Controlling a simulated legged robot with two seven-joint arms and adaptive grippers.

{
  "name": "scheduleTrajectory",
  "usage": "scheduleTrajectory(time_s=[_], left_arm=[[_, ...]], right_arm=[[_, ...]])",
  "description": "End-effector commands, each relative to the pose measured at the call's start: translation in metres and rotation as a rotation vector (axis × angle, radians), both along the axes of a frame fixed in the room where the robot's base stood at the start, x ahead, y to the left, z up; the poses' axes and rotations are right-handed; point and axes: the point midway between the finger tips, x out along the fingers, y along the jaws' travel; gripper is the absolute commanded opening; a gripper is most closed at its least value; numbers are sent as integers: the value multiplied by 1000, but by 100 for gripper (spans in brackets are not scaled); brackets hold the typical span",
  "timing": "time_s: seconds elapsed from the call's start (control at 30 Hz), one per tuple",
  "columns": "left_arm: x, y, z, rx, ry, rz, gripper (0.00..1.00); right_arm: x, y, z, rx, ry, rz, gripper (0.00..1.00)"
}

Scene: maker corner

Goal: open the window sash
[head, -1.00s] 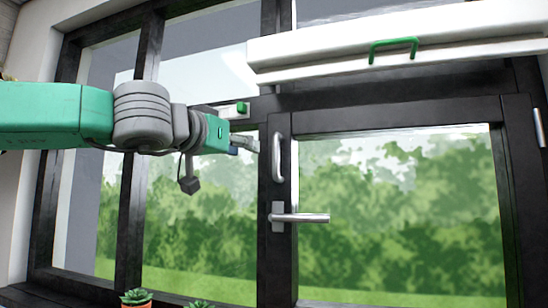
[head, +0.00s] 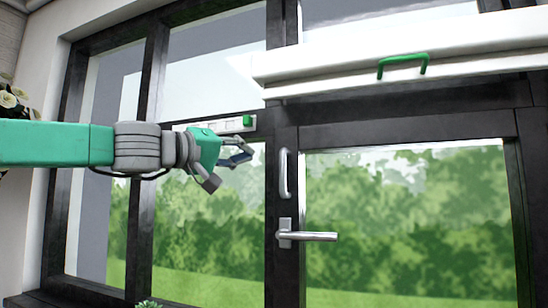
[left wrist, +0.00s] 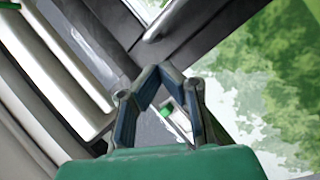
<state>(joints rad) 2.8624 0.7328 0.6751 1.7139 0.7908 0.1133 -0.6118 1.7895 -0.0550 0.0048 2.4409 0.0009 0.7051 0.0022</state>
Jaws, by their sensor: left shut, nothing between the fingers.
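The window sash (head: 312,140) is a dark-framed pane on the right, and it looks closed. Its silver lever handle (head: 308,235) points level to the right. A vertical silver pull bar (head: 284,174) sits above the lever on the same frame edge. My left gripper (head: 248,152) is left of the pull bar, apart from it. In the left wrist view its fingertips (left wrist: 160,70) meet with nothing between them. A silver bar (left wrist: 163,20) shows beyond the tips there; I cannot tell which handle it is. My right gripper is not in view.
A white box-like bar (head: 460,67) with a green handle (head: 402,64) spans the top right. A white strip with a green knob (head: 247,121) is just above my left gripper. White flowers (head: 12,98) stand at far left, and a green plant (head: 148,304) at the bottom.

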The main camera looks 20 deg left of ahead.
Motion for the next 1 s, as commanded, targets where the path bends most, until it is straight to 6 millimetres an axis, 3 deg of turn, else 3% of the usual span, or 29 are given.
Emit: scheduleTrajectory(time_s=[0.3,0.57,0.77,1.0], left_arm=[[4,21,-6,-378,290,-157,0],[5,25,-15,-498,417,-196,0],[22,9,-16,-501,426,-199,0],[57,-18,-15,-501,425,-197,0]], right_arm=[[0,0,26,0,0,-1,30],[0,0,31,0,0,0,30],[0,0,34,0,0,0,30],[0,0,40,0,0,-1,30]])
